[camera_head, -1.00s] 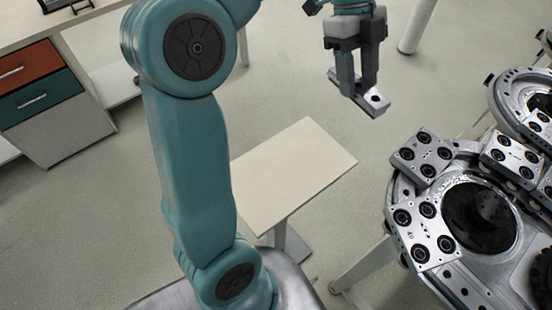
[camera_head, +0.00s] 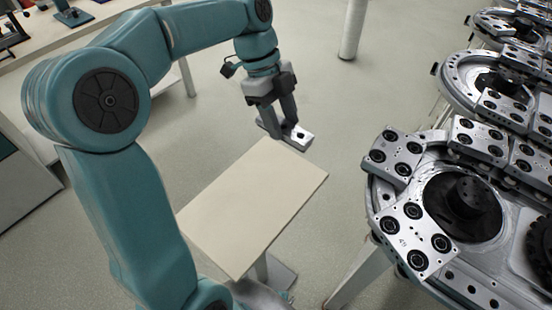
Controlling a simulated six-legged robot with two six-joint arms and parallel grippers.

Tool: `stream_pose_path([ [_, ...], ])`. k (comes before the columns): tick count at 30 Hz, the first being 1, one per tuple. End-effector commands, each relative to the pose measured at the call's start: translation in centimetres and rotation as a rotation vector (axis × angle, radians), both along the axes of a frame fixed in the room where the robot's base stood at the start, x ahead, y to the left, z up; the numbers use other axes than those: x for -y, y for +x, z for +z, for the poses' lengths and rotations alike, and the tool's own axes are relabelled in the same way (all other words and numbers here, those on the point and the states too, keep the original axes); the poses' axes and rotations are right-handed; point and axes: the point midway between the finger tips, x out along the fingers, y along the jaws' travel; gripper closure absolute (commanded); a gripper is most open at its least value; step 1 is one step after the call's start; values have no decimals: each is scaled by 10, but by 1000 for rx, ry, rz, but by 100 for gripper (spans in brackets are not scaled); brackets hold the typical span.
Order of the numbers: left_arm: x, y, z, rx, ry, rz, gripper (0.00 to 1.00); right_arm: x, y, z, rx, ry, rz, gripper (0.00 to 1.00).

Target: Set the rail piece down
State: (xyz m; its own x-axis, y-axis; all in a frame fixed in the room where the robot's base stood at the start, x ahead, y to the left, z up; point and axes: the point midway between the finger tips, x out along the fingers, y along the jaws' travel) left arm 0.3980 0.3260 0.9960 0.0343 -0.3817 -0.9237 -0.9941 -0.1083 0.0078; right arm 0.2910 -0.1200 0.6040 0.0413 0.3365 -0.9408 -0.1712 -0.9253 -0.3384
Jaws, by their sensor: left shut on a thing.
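My left gripper (camera_head: 280,122) is shut on the rail piece (camera_head: 297,136), a small silver metal block with a dark hole. It holds the piece near the far edge of a small cream-coloured table (camera_head: 245,215). The piece appears raised, and I cannot tell its exact height above the table. The table top is bare. My right gripper is not in view.
A ring track (camera_head: 375,190) with metal carriages (camera_head: 415,235) and dark round hubs stands at the right. A white leg (camera_head: 352,30) stands at the back. A bench (camera_head: 75,38) with objects on it is at the back left. Open floor lies between.

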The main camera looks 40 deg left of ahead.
Motion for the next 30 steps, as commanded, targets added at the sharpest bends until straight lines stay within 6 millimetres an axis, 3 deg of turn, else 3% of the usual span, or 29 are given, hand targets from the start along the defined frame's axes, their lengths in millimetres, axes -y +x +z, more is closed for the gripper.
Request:
stream_pose_path([
  [1, -1, 0, -15, -1, -2, 1, 100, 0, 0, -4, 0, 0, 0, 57],
  [6, -3, 0, -50, 0, -1, 3, 100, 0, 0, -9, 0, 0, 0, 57],
  [14, -5, 1, -73, 1, -1, 4, 100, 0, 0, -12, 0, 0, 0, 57],
  [19, -4, 0, -100, -1, -1, 3, 100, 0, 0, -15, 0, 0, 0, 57],
  [30, -4, 1, -109, 3, 0, 3, 100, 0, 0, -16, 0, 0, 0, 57],
])
